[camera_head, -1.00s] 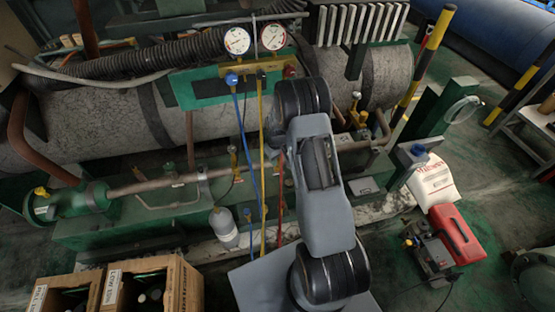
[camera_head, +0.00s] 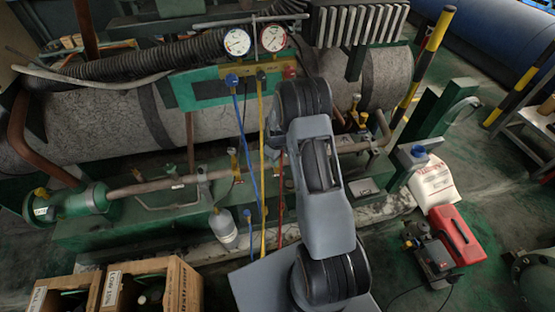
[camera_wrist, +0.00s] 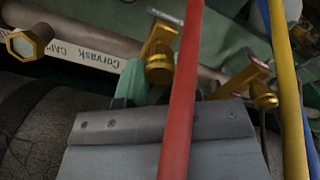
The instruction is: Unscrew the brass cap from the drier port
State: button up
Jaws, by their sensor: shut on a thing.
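In the wrist view the round brass cap (camera_wrist: 160,70) sits at the lower end of a brass valve fitting, just beyond the grey body of my gripper (camera_wrist: 160,82). My gripper is shut on this cap. A red hose crosses in front and hides the right side of the grip, so I cannot tell whether the cap has turned or come loose. A labelled copper-brown pipe (camera_wrist: 105,58) runs behind the fitting.
A second brass fitting (camera_wrist: 256,85) and a hexagonal brass end (camera_wrist: 28,43) flank the cap. Red (camera_wrist: 182,85) and yellow (camera_wrist: 289,80) hoses hang close to my gripper. Wooden crates (camera_head: 183,288) and a red-topped machine (camera_head: 455,235) stand on the floor.

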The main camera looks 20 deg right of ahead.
jog(key=shift+r+p, duration=1.3)
jog(key=shift+r, duration=0.95)
